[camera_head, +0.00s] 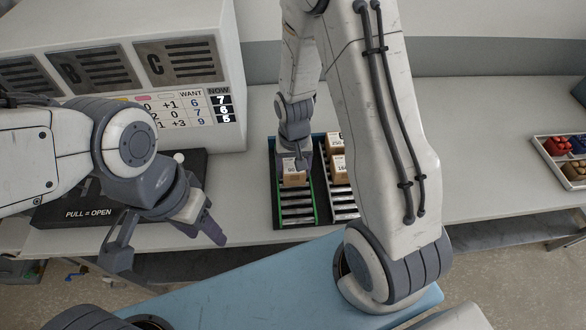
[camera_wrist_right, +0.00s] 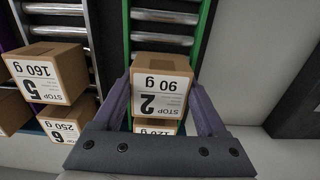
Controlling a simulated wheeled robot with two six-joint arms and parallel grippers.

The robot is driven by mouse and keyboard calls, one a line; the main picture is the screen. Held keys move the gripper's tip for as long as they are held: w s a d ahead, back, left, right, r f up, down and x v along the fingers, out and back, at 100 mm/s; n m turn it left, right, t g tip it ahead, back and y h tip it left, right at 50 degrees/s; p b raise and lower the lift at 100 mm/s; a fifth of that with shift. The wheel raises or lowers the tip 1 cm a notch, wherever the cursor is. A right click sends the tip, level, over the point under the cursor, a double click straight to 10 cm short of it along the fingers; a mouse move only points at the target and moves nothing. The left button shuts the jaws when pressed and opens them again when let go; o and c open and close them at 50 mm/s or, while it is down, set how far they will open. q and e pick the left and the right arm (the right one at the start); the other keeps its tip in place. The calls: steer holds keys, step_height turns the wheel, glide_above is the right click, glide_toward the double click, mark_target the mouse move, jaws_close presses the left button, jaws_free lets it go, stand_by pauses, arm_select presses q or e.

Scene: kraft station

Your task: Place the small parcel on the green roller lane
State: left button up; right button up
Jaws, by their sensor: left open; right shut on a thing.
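The small parcel, a brown box with a white label "STOP 2, 90 g" (camera_wrist_right: 160,95), is between the purple fingers of my right gripper (camera_wrist_right: 160,82), which is shut on it. In the head view the parcel (camera_head: 294,180) is within the outline of the green roller lane (camera_head: 297,212). The lane's green rails (camera_wrist_right: 127,40) run along both sides of it in the wrist view. I cannot tell whether its underside touches the rollers. My left gripper (camera_head: 166,246) is open and empty, in front of the black "PULL = OPEN" panel.
A "120 g" parcel (camera_wrist_right: 155,128) shows just behind the held one. Parcels "STOP 5" (camera_wrist_right: 48,75) and "STOP 6" (camera_wrist_right: 70,122) stand in the neighbouring lane. A white cabinet (camera_head: 190,60) stands left; a tray of small items (camera_head: 566,180) lies far right. Rollers in front are bare.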

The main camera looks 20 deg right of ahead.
steer(key=shift+f, duration=0.25)
steer(key=shift+f, duration=0.2)
steer(key=o, duration=1.3)
steer(key=shift+o, duration=0.2)
steer(key=shift+r, duration=0.5)
step_height(320, 180, up, 11)
steer(key=shift+b, duration=0.7)
steer(key=s+a+r+n, duration=0.3)
steer(key=s+a+n, duration=0.2)
steer(key=s, duration=0.4)
steer(key=s+a+r+n+y, duration=0.1)
steer(key=s+a+r+n, duration=0.3)
steer(key=s+a, duration=0.3)
steer(key=shift+s+a+n, duration=0.35)
steer(key=shift+s+n, duration=0.45)
steer(key=shift+s, duration=0.3)
